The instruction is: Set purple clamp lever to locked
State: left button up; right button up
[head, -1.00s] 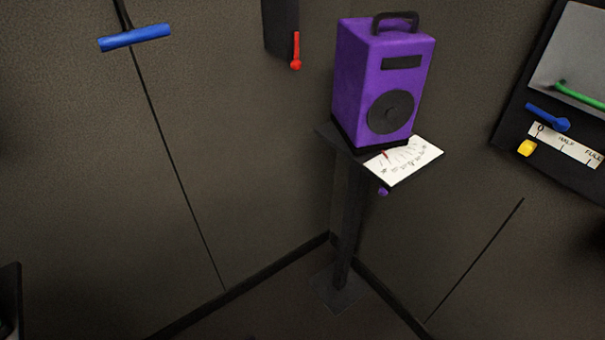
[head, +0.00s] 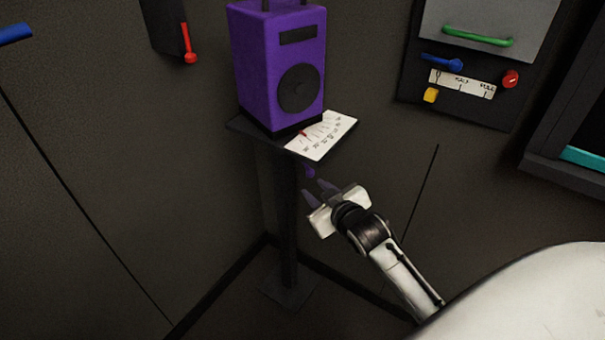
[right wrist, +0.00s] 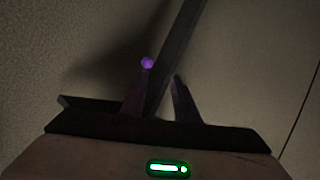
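The purple clamp lever shows as a small purple knob (head: 310,172) under the front edge of the small dark shelf (head: 243,126). The rest of the lever is hidden below the shelf. A purple speaker-like box (head: 250,65) stands on the shelf, beside a white scale card (head: 335,138) with a red pointer. My right gripper (head: 315,189) is open and empty, just below the knob. In the right wrist view the knob (right wrist: 147,62) shows at the tip of the left finger; I cannot tell whether they touch. My left gripper is out of view.
A dark post (head: 285,220) holds up the shelf in the corner. A wall panel at the right has a green handle (head: 477,37), a blue lever (head: 442,62), a red knob (head: 510,79) and a yellow knob (head: 430,95). A red lever (head: 189,45) hangs at the left.

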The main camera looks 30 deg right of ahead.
aim_at(306, 166)
jog(key=shift+h, duration=0.3)
jog(key=w+d, duration=0.1)
jog(key=w, duration=0.2)
jog(key=w+d+f+b, duration=0.1)
jog(key=w+d, duration=0.1)
jog(key=w, duration=0.2)
jog(key=w+d, duration=0.1)
jog(key=w, duration=0.3)
jog(key=shift+w+d+f, duration=0.1)
jog(key=shift+d+f, duration=0.05)
jog(key=shift+f, duration=0.15)
grip_shut()
dwell(0.7)
